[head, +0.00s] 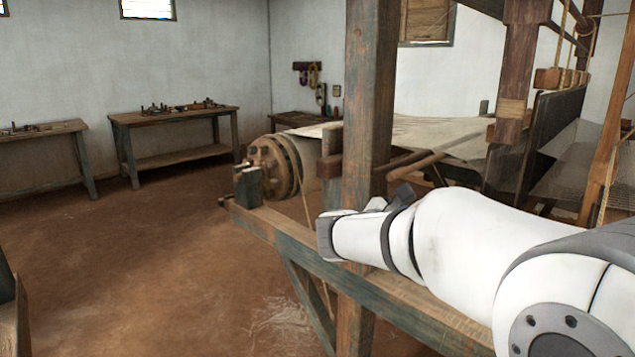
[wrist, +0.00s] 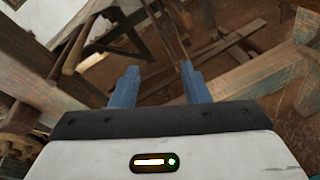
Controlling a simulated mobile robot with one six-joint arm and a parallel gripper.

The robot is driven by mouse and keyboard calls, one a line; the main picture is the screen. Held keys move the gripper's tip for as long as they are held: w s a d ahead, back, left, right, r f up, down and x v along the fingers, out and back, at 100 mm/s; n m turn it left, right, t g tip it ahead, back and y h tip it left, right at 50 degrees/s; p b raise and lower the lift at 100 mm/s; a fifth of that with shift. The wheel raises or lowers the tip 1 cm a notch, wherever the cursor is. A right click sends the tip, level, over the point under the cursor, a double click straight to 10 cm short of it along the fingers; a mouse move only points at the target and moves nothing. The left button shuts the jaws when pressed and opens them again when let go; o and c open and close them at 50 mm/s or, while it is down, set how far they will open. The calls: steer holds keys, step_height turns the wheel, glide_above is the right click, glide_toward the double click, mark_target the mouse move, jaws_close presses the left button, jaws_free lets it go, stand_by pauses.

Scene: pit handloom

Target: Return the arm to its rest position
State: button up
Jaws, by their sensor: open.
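My arm reaches in from the right of the head view, over the loom's side beam (head: 400,300). Its end points left, near the loom's upright post (head: 369,100). In the wrist view my gripper (wrist: 158,82) shows two blue fingers spread apart with nothing between them. Below and beyond the fingers are wooden loom beams and brown floor. The fingertips are not clearly visible in the head view. I cannot tell whether the arm touches the beam beneath it.
The loom's cloth beam with a round wooden end (head: 273,165) stands left of the post. Stretched cloth (head: 430,135) lies behind it. A workbench (head: 175,118) with small tools stands along the back wall, and another bench (head: 45,130) is at left. The dirt floor (head: 150,260) at left is clear.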

steer(key=s+d+f+m+g+y+p, duration=0.1)
steer(key=s+d+m+g+y+p, duration=0.2)
steer(key=s+m, duration=0.4)
steer(key=s+f+m+g+y+p, duration=0.2)
steer(key=s+m+g+y+p, duration=0.15)
steer(key=s+p, duration=0.35)
steer(key=s+a+m+y+p, duration=0.4)
steer(key=s+a+m, duration=0.3)
steer(key=s+m, duration=0.3)
steer(key=shift+s+r+y, duration=0.25)
steer(key=shift+r+y, duration=0.2)
steer(key=shift+y, duration=0.4)
steer(key=shift+a+f, duration=0.1)
steer(key=shift+a, duration=0.1)
steer(key=shift+c, duration=0.5)
